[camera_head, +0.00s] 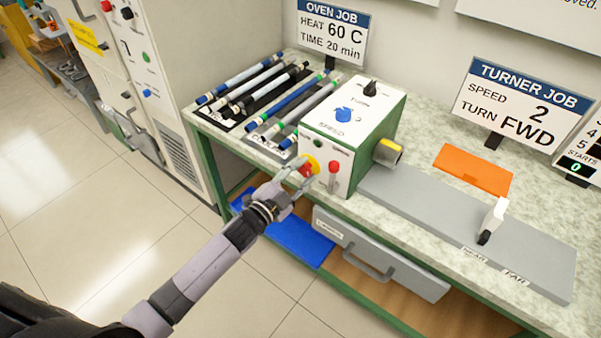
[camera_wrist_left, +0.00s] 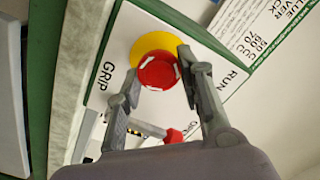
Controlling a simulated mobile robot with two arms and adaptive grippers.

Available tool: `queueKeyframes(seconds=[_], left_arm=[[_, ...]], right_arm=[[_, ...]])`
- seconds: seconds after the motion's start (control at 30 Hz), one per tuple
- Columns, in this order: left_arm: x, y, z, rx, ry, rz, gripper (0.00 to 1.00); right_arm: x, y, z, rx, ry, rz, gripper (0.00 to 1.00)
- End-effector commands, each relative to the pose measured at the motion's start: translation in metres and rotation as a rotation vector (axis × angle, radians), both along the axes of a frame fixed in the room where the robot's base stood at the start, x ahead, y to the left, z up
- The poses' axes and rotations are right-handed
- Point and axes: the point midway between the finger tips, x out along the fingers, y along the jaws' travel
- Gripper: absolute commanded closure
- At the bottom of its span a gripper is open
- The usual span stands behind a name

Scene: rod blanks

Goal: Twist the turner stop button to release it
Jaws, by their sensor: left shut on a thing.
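The turner (camera_head: 352,125) is a green and white box on the bench, with a blue SPEED knob and a black TURN knob on top. Its red stop button (camera_wrist_left: 157,72) sits on a yellow disc (camera_wrist_left: 150,43) on the front face, and the disc also shows in the head view (camera_head: 315,164). My left gripper (camera_head: 303,172) reaches the front face from the left. Its two fingers are shut on the button, one on each side, partly hiding it in the head view. My right gripper is not in view.
A red-tipped lever (camera_head: 333,168) is just right of the button; its red tip also shows close under the fingers in the wrist view (camera_wrist_left: 174,136). Several rods (camera_head: 252,88) lie left of the turner. A drawer (camera_head: 378,256) is below, and a grey bed (camera_head: 465,230) extends right.

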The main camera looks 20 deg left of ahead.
Motion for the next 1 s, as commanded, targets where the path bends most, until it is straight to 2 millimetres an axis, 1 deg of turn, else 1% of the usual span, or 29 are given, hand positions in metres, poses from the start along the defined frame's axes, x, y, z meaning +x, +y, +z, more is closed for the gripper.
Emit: queueKeyframes(seconds=[0.03, 0.3, 0.7, 0.73, 1.0], left_arm=[[0.0019, -0.0003, 0.0041, 0.016, -0.015, 0.001, 0.93], [0.0024, -0.0005, 0.005, 0.073, -0.037, 0.001, 0.93], [0.0028, -0.0006, 0.0065, 0.077, -0.042, 0.001, 0.93], [0.0028, -0.0006, 0.0065, 0.077, -0.042, 0.001, 0.64], [0.0016, -0.0004, 0.0039, 0.078, -0.037, 0.0, 0.46]], right_arm=[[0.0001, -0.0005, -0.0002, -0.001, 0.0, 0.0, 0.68], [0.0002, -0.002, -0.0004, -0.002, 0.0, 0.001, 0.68], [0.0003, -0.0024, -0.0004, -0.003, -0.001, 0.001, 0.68], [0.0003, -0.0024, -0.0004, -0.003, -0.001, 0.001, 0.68], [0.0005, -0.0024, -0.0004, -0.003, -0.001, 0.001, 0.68]])
